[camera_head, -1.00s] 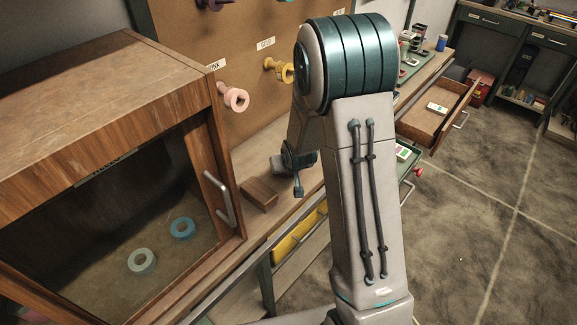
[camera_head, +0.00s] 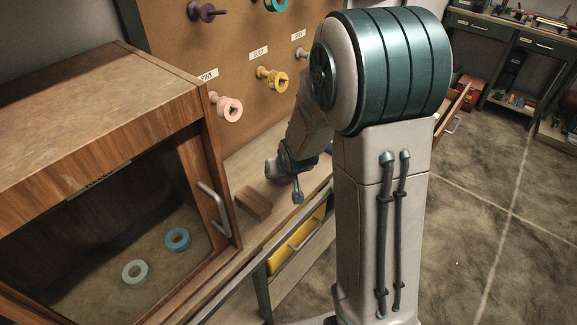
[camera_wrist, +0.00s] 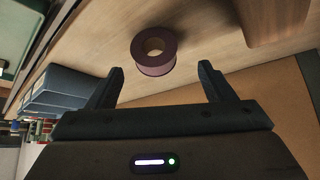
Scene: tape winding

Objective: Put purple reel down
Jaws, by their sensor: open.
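The purple reel (camera_wrist: 154,51) lies flat on the pale wooden bench (camera_wrist: 215,30) in the wrist view, its hole facing up toward the camera. My gripper (camera_wrist: 161,68) is open, with one finger to each side of the view. The reel sits beyond the fingertips and between their lines, with visible gaps on both sides; I see no finger touching it. A purple peg (camera_head: 205,12) sticks out of the pegboard at the top left.
A brown wooden block (camera_head: 252,203) lies on the bench near my wrist. The wooden cabinet (camera_head: 100,120) at left holds a blue reel (camera_head: 177,239) and a pale reel (camera_head: 135,272). The pegboard (camera_head: 240,110) carries a pink holder (camera_head: 227,107) and a gold one (camera_head: 272,78).

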